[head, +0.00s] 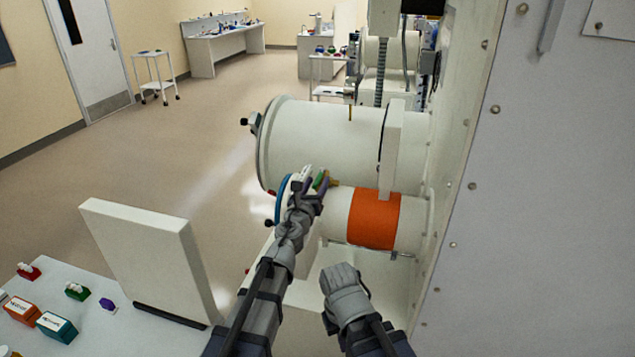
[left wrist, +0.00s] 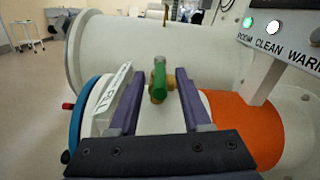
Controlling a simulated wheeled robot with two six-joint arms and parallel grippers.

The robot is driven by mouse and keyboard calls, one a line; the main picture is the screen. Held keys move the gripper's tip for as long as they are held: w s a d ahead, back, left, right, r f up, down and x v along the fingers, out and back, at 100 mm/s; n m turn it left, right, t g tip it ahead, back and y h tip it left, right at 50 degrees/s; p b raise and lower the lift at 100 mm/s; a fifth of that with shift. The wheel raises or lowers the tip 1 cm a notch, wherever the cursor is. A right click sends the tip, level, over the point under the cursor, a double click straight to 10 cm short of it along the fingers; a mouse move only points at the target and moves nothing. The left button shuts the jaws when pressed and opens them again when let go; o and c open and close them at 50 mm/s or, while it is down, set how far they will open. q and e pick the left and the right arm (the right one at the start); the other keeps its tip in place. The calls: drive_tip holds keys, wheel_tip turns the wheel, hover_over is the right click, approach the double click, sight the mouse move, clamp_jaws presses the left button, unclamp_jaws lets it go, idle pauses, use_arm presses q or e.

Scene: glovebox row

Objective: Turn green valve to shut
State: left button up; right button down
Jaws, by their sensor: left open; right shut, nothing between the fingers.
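The green valve (head: 320,178) has a green handle on a brass body, on top of the smaller white cylinder beside the orange band (head: 373,219). In the left wrist view the green handle (left wrist: 159,77) points up and away in the picture. My left gripper (head: 317,184) is open at the valve, partly covering it in the head view. In the left wrist view its two purple fingers (left wrist: 160,90) lie on either side of the handle, with a gap on each side. My right gripper (head: 343,274) is shut and empty, lower and nearer, apart from the valve.
A large white cylinder (head: 320,140) lies just behind the valve. A lettered white plate (left wrist: 111,92) stands close left of my left fingers. The glovebox wall (head: 530,220) bounds the right. A bench with small boxes and a white panel (head: 145,255) is at left.

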use_arm(q)
drive_tip(key=shift+w+d, duration=0.15)
drive_tip(key=shift+w, duration=0.55)
drive_tip(key=shift+s, duration=0.1)
clamp_jaws()
idle(0.8)
